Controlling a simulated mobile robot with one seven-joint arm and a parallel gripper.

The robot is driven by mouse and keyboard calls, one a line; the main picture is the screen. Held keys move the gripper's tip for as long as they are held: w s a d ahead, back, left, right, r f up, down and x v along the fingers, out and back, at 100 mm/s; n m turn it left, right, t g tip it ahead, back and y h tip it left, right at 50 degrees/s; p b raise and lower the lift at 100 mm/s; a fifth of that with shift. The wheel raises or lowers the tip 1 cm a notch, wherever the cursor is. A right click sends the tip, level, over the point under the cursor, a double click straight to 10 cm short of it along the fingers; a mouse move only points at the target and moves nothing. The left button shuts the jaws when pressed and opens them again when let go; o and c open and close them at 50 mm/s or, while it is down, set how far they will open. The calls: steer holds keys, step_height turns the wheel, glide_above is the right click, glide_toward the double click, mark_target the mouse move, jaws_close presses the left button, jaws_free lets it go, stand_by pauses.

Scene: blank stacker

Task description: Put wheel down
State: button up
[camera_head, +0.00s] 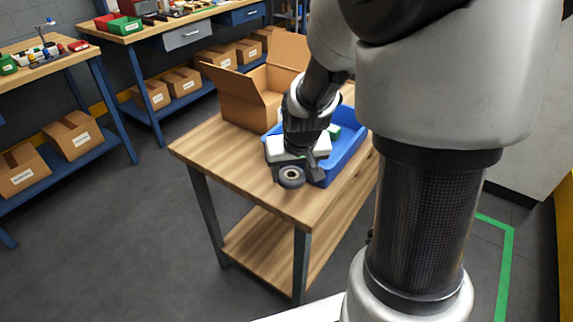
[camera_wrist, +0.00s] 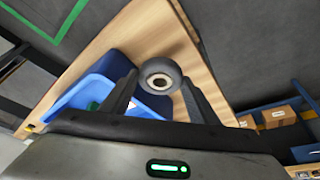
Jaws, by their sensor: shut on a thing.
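The wheel (camera_head: 291,176) is a small dark grey ring with a pale hub, near the front corner of the wooden table. In the wrist view the wheel (camera_wrist: 160,77) sits between the two fingers of my gripper (camera_wrist: 160,88). My gripper (camera_head: 306,172) is shut on the wheel. In the head view the wheel is over or on the table top (camera_head: 222,150); I cannot tell whether it touches the wood. The far finger is partly hidden by the hand in the head view.
A blue bin (camera_head: 350,149) with green and white contents stands right beside my gripper. An open cardboard box (camera_head: 246,98) is behind it. The table's left part is bare. Workbenches with boxes (camera_head: 72,134) stand at the back left.

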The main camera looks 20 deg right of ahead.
mark_target(292, 196)
steer(key=shift+f+b, duration=0.6)
steer(key=shift+f, duration=1.8)
steer(key=shift+f, duration=0.15)
steer(key=o, duration=1.1)
steer(key=shift+c, duration=0.2)
